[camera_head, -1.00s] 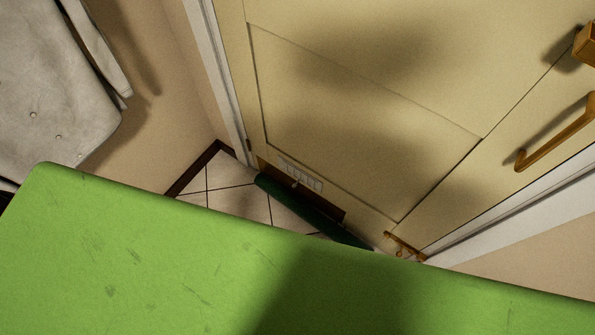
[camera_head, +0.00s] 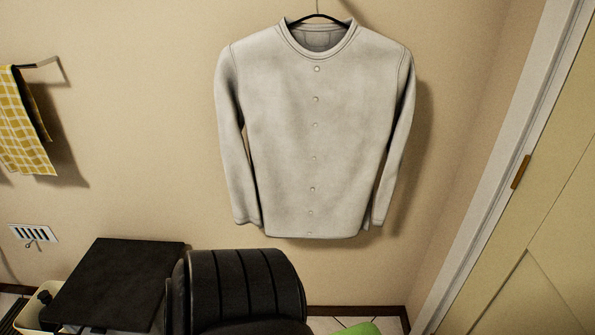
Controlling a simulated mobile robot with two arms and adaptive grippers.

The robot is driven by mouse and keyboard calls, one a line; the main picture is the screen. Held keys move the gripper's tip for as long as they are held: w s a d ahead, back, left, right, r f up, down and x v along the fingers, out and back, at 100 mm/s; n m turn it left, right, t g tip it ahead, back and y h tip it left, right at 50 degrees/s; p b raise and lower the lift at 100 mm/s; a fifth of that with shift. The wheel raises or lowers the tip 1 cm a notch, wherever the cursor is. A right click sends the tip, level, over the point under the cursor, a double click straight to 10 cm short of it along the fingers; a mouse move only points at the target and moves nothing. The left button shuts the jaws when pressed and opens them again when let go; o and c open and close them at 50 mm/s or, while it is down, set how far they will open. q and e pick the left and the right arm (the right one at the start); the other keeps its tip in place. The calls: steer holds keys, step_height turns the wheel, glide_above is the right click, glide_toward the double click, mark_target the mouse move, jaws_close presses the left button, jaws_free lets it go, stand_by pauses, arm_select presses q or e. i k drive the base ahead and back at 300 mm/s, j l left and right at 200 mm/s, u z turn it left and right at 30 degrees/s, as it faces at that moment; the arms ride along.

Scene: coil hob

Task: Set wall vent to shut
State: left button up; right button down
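A small white wall vent (camera_head: 33,233) is low on the beige wall at the far left of the head view. It has a row of dark slanted slots, and a small dark lever or knob shows at its lower edge. The vent is small in the picture, so I cannot tell how far its slats are open. Neither of my grippers is in view, and nothing touches the vent.
A black flat-topped stand (camera_head: 115,283) and a black ribbed chair back (camera_head: 245,285) are right of the vent, near the wall. A cream bin (camera_head: 30,310) is below it. A yellow checked towel (camera_head: 22,125) and grey shirt (camera_head: 315,130) hang above. A door (camera_head: 540,240) is at right.

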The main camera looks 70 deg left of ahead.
mark_target(28, 245)
steer(key=u, duration=4.1)
steer(key=j+z, duration=0.1)
steer(key=z, duration=0.55)
steer(key=i+j+z, duration=0.15)
steer(key=j+z, duration=0.15)
steer(key=j, duration=0.15)
steer(key=i+j+z, duration=0.1)
steer(key=j+z, duration=0.2)
steer(key=j, duration=0.15)
steer(key=j+z, duration=0.3)
steer(key=j, duration=0.2)
